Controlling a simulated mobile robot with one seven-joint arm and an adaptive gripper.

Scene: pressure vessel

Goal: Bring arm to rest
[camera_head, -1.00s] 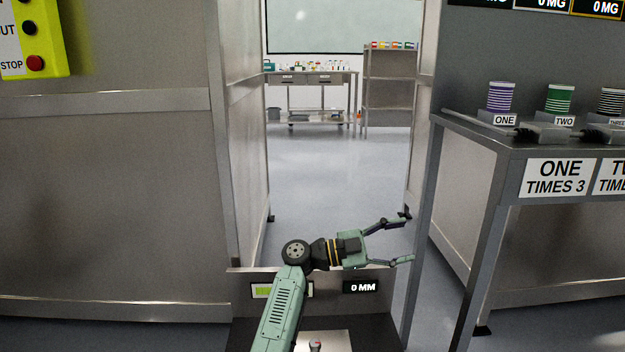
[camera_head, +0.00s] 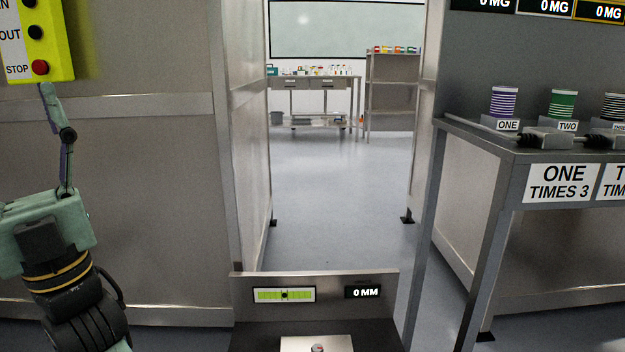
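My gripper (camera_head: 48,100) is at the left edge of the head view, pointing up, with its green palm and dark wrist below. One finger shows, its tip just below the yellow button box (camera_head: 38,40) in the picture. I cannot tell whether the tip touches the box or the panel. The other finger is outside the frame. No second fingertip meets the visible one, and nothing shows held.
A steel panel (camera_head: 130,210) fills the left side behind my gripper. A bench (camera_head: 480,160) with several labelled spools stands at the right. The doorway floor (camera_head: 340,190) between is clear. A low console (camera_head: 330,285) reading 0 MM is at bottom centre.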

